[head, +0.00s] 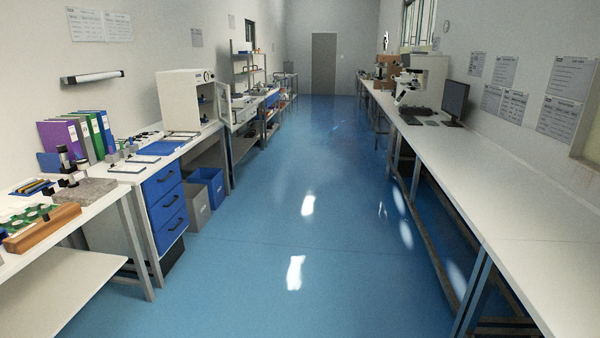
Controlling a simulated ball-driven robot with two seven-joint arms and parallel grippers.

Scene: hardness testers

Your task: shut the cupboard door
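A white box-shaped cupboard (178,103) stands on the left-hand bench, some way ahead. Its door (223,104) is open and stands out to the right over the bench edge, apart from the opening. A small dial shows on the cupboard's upper front. The inside is only partly visible. Neither of my grippers is in view.
A wide blue floor aisle (300,220) is clear between the benches. Blue drawers (165,195) and blue and grey bins (207,185) stand below the left bench. The long right bench (490,185) carries a microscope-like instrument and a monitor (454,99).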

